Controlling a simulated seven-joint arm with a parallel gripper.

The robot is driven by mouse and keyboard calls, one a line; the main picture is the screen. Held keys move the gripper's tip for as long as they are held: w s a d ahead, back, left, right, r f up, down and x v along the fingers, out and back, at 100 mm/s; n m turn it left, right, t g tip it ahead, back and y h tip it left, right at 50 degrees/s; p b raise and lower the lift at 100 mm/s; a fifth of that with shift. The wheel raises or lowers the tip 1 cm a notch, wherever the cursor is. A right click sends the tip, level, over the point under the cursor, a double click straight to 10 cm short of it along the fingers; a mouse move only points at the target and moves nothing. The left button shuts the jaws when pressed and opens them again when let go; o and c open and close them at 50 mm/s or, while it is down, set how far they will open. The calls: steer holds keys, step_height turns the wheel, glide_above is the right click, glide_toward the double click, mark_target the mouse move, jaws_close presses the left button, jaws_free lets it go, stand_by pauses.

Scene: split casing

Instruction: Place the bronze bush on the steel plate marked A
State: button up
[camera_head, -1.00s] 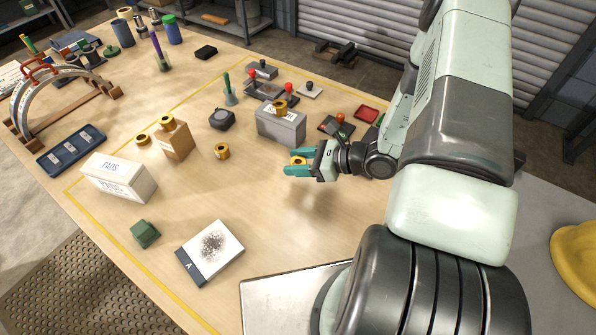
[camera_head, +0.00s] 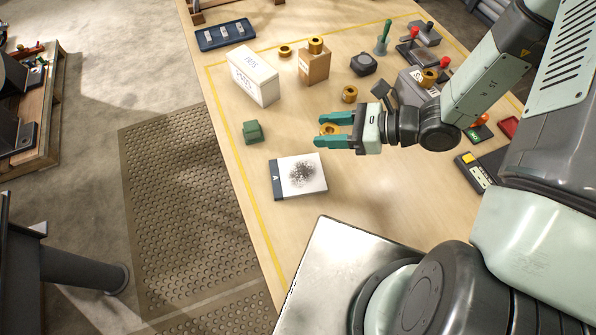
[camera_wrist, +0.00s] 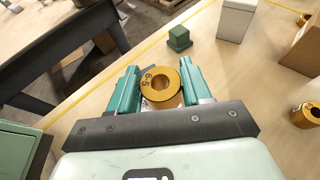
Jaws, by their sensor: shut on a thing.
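My gripper (camera_head: 320,130) is shut on a bronze bush (camera_head: 328,129), held between its two green fingers above the table. The plate marked A (camera_head: 312,185) lies flat on the table, with a pale top, a dark speckled patch and a dark strip lettered A. In the head view the gripper is beyond and slightly right of the plate, apart from it. In the wrist view the plate is mostly hidden behind the gripper and bush.
A green block (camera_head: 252,132) and a white box (camera_head: 252,78) stand left of the gripper. Other bronze bushes are a loose one (camera_head: 349,94), one on a brown block (camera_head: 313,66), one beside it and one on a grey box (camera_head: 412,90). Table around the plate is clear.

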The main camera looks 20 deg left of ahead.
steer(key=s+a+n+g, duration=0.2)
steer(key=s+a+g, duration=0.1)
steer(key=s+a, duration=0.2)
glide_above(297, 174)
steer(key=shift+n+h, duration=0.4)
step_height(297, 174, down, 5)
steer(key=shift+s+r, duration=0.15)
steer(key=shift+r, duration=0.05)
steer(key=shift+f, duration=2.45)
steer(key=o, duration=1.3)
steer(key=shift+f, duration=0.15)
